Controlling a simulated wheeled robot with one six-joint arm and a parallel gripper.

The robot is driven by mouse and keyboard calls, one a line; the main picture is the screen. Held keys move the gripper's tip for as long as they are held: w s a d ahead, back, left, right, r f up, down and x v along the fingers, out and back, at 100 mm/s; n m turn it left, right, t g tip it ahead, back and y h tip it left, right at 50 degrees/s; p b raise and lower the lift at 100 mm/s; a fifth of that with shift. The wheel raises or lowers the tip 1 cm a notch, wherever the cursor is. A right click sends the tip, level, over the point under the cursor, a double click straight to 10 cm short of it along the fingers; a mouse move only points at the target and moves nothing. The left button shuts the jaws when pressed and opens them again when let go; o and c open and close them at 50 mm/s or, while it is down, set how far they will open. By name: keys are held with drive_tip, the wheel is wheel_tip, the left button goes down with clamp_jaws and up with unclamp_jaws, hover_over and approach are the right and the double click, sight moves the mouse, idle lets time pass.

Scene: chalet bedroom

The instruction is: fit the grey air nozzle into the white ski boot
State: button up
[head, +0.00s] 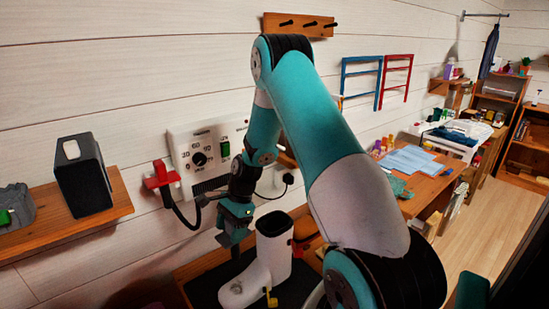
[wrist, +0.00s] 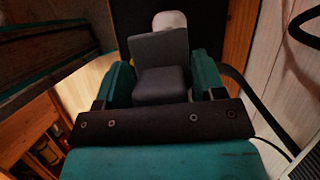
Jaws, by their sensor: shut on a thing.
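The white ski boot (head: 280,258) stands upright on a dark mat, its dark open top facing up and its toe pointing to the lower left. My gripper (head: 236,232) is just left of the boot's shaft, over the toe side and apart from the opening. In the wrist view my gripper (wrist: 163,82) is shut on the grey air nozzle (wrist: 160,52), a blocky grey piece between the two teal fingers. A rounded white part, probably the boot's toe (wrist: 169,19), shows beyond it. In the head view the nozzle is mostly hidden by the gripper.
A wall dryer panel (head: 207,155) with a dial is behind my gripper. A red holder (head: 161,175) with a black hose (head: 180,214) is left of it. A wooden shelf (head: 118,207) holds a dark box (head: 84,176). A desk (head: 432,188) stands to the right.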

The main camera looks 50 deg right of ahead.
drive_tip(key=s+d+r+m+t+h+p, duration=0.1)
drive_tip(key=d+r+m+t+h+p, duration=0.15)
drive_tip(key=d+r+m, duration=0.5)
drive_tip(key=s+d+r+m+t+h+p, duration=0.1)
drive_tip(key=d+r+m+h+p, duration=0.3)
drive_tip(key=d+m, duration=0.65)
wheel_tip(320, 180, down, 13)
drive_tip(key=a+m+b, duration=0.1)
drive_tip(key=b, duration=1.1)
drive_tip(key=shift+a+y+b, duration=0.4)
drive_tip(key=shift+y, duration=0.05)
drive_tip(key=shift+s+f, duration=0.1)
drive_tip(key=shift+f, duration=0.2)
drive_tip(key=shift+f+b, duration=0.6)
drive_tip(key=shift+f, duration=0.2)
drive_tip(key=o, duration=1.1)
drive_tip(key=shift+c, duration=0.2)
drive_tip(key=shift+r, duration=0.1)
drive_tip(key=b+v, duration=0.1)
drive_tip(key=v, duration=1.6)
drive_tip(key=shift+s+b, duration=0.3)
